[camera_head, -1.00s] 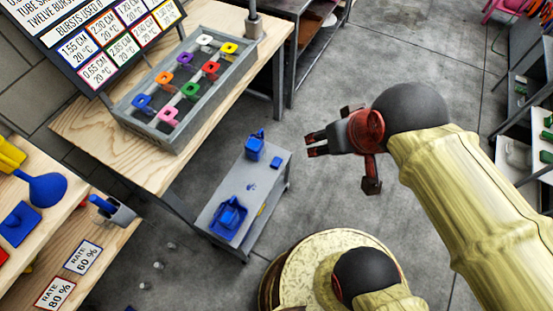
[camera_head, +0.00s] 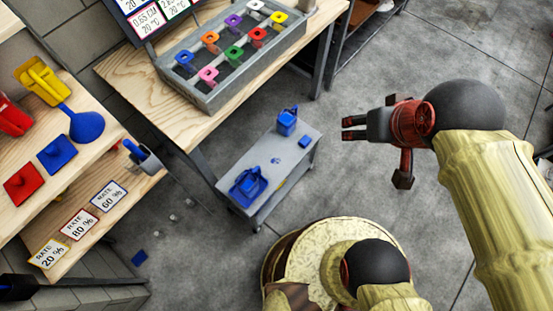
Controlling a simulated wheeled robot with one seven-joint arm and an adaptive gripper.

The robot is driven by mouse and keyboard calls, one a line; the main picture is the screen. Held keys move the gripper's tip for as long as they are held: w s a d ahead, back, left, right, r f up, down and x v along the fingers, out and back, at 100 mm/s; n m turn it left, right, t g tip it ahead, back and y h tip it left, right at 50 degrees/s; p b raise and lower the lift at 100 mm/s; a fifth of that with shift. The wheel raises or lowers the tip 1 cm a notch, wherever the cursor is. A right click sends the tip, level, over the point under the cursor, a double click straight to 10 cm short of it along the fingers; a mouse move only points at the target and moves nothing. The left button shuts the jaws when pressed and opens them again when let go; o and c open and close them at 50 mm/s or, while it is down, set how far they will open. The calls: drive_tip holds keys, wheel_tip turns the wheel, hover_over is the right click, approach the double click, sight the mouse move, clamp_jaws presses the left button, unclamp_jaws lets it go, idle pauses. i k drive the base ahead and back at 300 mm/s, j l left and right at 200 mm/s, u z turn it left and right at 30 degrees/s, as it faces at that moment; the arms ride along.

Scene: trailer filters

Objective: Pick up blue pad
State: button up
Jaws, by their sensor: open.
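Several blue flat pieces could be the blue pad. A blue square pad (camera_head: 57,153) lies on the upper wooden shelf at the left, next to a red square pad (camera_head: 21,184). A small flat blue square (camera_head: 139,257) lies on the floor at the lower left. A small blue block (camera_head: 304,142) sits on the grey cart. My gripper (camera_head: 346,128) is open and empty, pointing left above the floor, to the right of the cart. It is far from the shelf and the floor piece.
The grey cart (camera_head: 228,192) also bears a blue container (camera_head: 287,121) and a blue tray-like item (camera_head: 248,187). A wooden table (camera_head: 137,88) holds a grey box (camera_head: 225,92) of colored ring-topped pieces. Floor at right is clear.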

sight(305, 141)
drive_tip(key=i+l+u, duration=0.2)
drive_tip(key=l+u, duration=0.15)
drive_tip(key=i+l+u, duration=0.1)
drive_tip(key=l+u, duration=0.25)
drive_tip(key=l, duration=0.15)
drive_tip(key=i+l+u, duration=0.1)
drive_tip(key=l+u, duration=0.25)
drive_tip(key=l, duration=0.1)
